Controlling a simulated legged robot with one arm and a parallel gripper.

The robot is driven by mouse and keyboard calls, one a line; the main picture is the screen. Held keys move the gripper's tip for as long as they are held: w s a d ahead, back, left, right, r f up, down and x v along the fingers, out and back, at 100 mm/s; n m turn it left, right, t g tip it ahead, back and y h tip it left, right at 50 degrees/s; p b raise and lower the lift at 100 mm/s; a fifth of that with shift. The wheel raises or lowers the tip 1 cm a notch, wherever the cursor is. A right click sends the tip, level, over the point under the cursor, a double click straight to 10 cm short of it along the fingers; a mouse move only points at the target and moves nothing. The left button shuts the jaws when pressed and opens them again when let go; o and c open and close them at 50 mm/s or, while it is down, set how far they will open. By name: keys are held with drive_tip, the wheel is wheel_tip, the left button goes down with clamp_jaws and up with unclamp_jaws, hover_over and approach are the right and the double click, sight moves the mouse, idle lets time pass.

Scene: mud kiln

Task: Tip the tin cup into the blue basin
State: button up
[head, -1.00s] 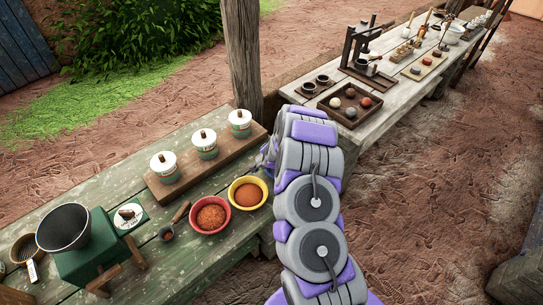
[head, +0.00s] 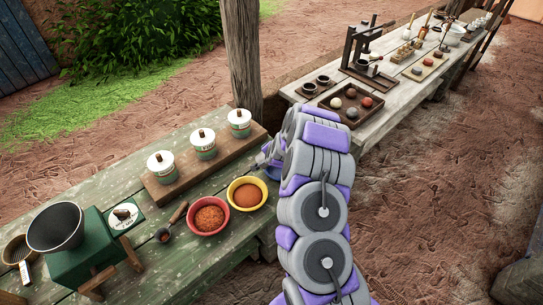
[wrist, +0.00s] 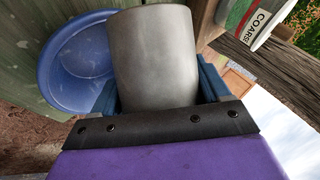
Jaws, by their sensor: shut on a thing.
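My gripper (wrist: 160,92) is shut on a grey metal tin cup (wrist: 155,55), which sits between its two blue fingers in the wrist view. The blue basin (wrist: 62,68) is behind the cup and to its left, over green boards, partly hidden by the cup. The cup's contents cannot be seen. In the head view my arm hides most of the gripper and the cup. A small blue patch of the basin (head: 272,173) shows beside the arm at the green table's edge.
A red bowl (head: 208,216) and a yellow bowl (head: 246,194) of orange-brown powder stand close to the left. Several lidded jars (head: 205,144) stand on a wooden board behind; one labelled jar (wrist: 240,18) shows in the wrist view. A wooden post (head: 242,55) rises behind the table.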

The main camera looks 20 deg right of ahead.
drive_tip(key=shift+d+f+m+y+b, duration=0.1)
drive_tip(key=shift+f+m+y+b, duration=0.25)
drive_tip(key=shift+b, duration=2.1)
drive_tip(key=shift+d+m+y+b, duration=0.15)
drive_tip(key=shift+y+b, duration=0.4)
drive_tip(key=shift+b, duration=1.85)
drive_tip(key=shift+f+m+y+b, duration=0.4)
drive_tip(key=shift+y+b, duration=0.3)
drive_tip(key=shift+b, duration=2.05)
drive_tip(key=shift+t+y, duration=0.3)
drive_tip(key=shift+y, duration=0.1)
drive_tip(key=shift+s+d+f+m, duration=0.1)
drive_tip(key=shift+d+f+m, duration=0.15)
drive_tip(key=shift+f+m, duration=0.05)
drive_tip(key=shift+d+f+m+y, duration=0.25)
drive_tip(key=shift+f+m+y, duration=0.2)
drive_tip(key=shift+y, duration=0.45)
drive_tip(key=shift+d+f+m+t+y, duration=0.1)
drive_tip(key=shift+m+t+y, duration=0.2)
drive_tip(key=shift+y, duration=0.3)
drive_tip(key=shift+d+r+m+y, duration=0.25)
drive_tip(key=shift+m+y, duration=0.2)
drive_tip(key=shift+y, duration=0.45)
